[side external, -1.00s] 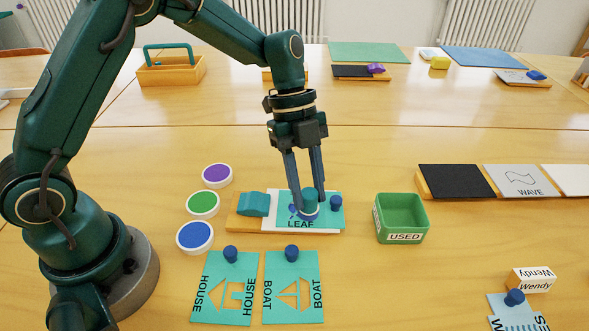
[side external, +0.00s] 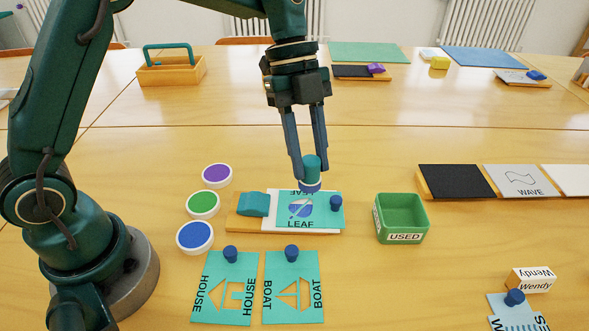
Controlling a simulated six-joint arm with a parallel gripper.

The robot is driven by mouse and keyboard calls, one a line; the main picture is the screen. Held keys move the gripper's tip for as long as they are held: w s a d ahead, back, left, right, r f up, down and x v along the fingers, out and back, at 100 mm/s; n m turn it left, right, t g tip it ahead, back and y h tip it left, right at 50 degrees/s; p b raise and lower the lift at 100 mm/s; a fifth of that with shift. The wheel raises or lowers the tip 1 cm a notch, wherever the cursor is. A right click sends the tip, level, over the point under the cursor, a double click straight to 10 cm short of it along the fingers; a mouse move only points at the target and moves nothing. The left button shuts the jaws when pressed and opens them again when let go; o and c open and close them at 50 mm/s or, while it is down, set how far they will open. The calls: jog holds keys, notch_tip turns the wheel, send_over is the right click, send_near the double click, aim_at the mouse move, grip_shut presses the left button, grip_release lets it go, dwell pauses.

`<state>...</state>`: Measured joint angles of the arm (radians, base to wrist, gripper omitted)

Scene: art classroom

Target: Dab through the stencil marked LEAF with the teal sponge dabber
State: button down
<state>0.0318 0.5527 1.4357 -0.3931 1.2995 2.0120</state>
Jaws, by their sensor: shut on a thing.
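My gripper (side external: 309,172) is shut on the teal sponge dabber (side external: 312,168), which has a blue lower end with a pale band. It holds the dabber upright above the far edge of the LEAF stencil (side external: 327,221), apart from it as far as I can tell. The teal LEAF stencil with a blue knob (side external: 336,203) lies over a white sheet on a wooden board (side external: 235,223). Blue paint shows within the leaf opening (side external: 301,209), with some pale area left. The dabber hides part of the stencil's far lettering.
Purple (side external: 217,174), green (side external: 203,204) and blue (side external: 195,236) paint pots stand left of the board. A teal block (side external: 252,204) sits on the board's left end. The green USED bin (side external: 402,213) is empty. HOUSE (side external: 212,290) and BOAT (side external: 290,303) stencils lie in front.

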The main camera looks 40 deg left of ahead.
dwell(0.4)
jog(key=shift+w+a+f, duration=0.25)
jog(key=shift+w+f, duration=0.05)
jog(key=shift+f, duration=0.7)
jog(key=shift+w+a+f, duration=0.25)
jog(key=shift+a+f, duration=0.05)
jog(key=shift+f, duration=0.65)
jog(key=shift+w+a+f, duration=0.25)
jog(key=shift+w+f, duration=0.05)
jog(key=shift+f, duration=0.7)
jog(key=shift+f, duration=0.55)
jog(key=shift+r, duration=0.1)
notch_tip(320, 180, up, 7)
dwell(0.4)
jog(key=shift+s+a+f, duration=0.25)
jog(key=shift+a+f, duration=0.05)
jog(key=shift+f, duration=0.7)
jog(key=shift+s+a+f, duration=0.3)
jog(key=shift+f, duration=0.7)
jog(key=shift+s+a+f, duration=0.25)
jog(key=shift+a+f, duration=0.05)
jog(key=shift+f, duration=0.7)
